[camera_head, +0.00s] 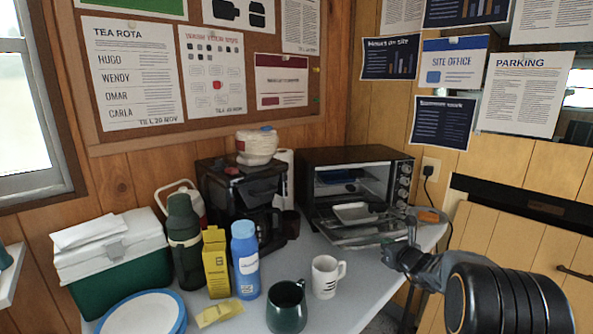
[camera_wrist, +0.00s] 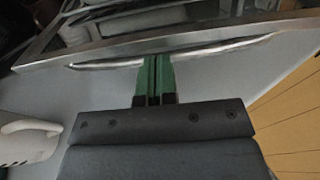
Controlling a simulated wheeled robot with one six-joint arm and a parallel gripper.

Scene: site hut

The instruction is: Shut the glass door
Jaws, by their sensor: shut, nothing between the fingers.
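The glass door (camera_head: 362,234) of the black toaster oven (camera_head: 350,158) hangs open, lowered nearly flat towards the front. A metal tray (camera_head: 355,213) shows above it at the oven mouth. In the wrist view the door's metal edge and handle bar (camera_wrist: 220,48) cross the top. My gripper (camera_head: 411,218) is at the right end of the oven front. In the wrist view its green fingers (camera_wrist: 154,62) are shut and empty, their tips at the handle bar. I cannot tell whether they touch it or lie just under it.
A white mug (camera_head: 326,277) and a dark green mug (camera_head: 287,306) stand in front of the oven. A blue bottle (camera_head: 245,260), yellow carton (camera_head: 216,262) and coffee maker (camera_head: 240,195) stand to its left. An orange object (camera_head: 430,216) lies right of the oven.

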